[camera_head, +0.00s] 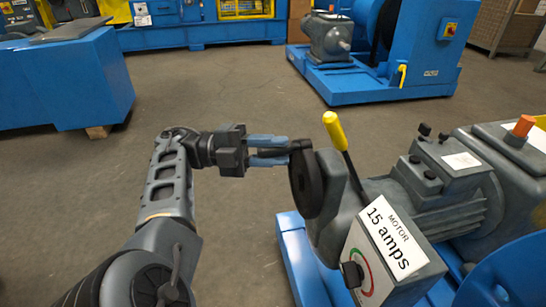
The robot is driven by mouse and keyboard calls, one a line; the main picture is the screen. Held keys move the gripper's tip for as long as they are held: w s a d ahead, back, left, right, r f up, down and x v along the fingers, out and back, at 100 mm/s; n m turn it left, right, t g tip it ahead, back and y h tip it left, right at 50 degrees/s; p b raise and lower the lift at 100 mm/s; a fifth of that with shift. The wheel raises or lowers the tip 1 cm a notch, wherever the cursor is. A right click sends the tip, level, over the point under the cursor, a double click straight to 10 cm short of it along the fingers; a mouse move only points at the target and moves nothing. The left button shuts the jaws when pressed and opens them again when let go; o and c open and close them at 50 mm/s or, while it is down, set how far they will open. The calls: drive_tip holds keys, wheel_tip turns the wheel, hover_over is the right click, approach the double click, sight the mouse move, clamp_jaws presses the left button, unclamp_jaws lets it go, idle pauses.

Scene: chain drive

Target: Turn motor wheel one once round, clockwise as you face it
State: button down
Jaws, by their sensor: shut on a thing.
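The motor wheel (306,186) is a dark disc seen nearly edge-on, on the left end of the grey motor (445,195). A small dark handle (301,144) sticks out at the top of its rim, toward my gripper. My gripper (286,151) comes in from the left, with its two blue-grey fingers shut on that handle. The wheel's face is mostly turned away from the view, and the handle is partly hidden between the fingertips.
A yellow-tipped lever (334,131) stands just right of the wheel. A box labelled "MOTOR 15 amps" (385,245) is in front of the motor. A blue bench (70,80) stands at left and another blue machine (375,85) behind. The floor (210,95) between is clear.

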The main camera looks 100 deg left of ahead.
drive_tip(key=shift+w+d+f, duration=0.25)
drive_tip(key=shift+w+f, duration=0.1)
drive_tip(key=shift+w, duration=0.05)
drive_tip(key=c, duration=1.1)
unclamp_jaws()
drive_tip(key=shift+c, duration=0.2)
drive_tip(key=shift+o, duration=1.3)
drive_tip(key=shift+a+r, duration=0.1)
drive_tip(key=shift+r, duration=0.05)
drive_tip(key=shift+s+r+p, duration=0.15)
drive_tip(key=shift+r+p, duration=0.15)
drive_tip(key=shift+r, duration=0.2)
drive_tip(key=shift+o, duration=0.9)
drive_tip(key=r+p, duration=0.3)
drive_tip(key=r, duration=0.1)
drive_tip(key=shift+w, duration=0.25)
drive_tip(key=shift+o, duration=1.2)
drive_tip(key=shift+w+d+r+p, duration=0.6)
drive_tip(key=shift+d+r+p, duration=0.15)
drive_tip(key=shift+d+p, duration=0.3)
drive_tip(key=w+d+r+p, duration=0.1)
drive_tip(key=d, duration=0.1)
drive_tip(key=w+d+r+p, duration=0.1)
drive_tip(key=w+d+r, duration=0.1)
drive_tip(key=d, duration=0.1)
drive_tip(key=w+d+r+p, duration=0.1)
drive_tip(key=d, duration=0.2)
drive_tip(key=shift+w+r, duration=0.3)
drive_tip(key=c, duration=0.4)
drive_tip(key=shift+c, duration=0.3)
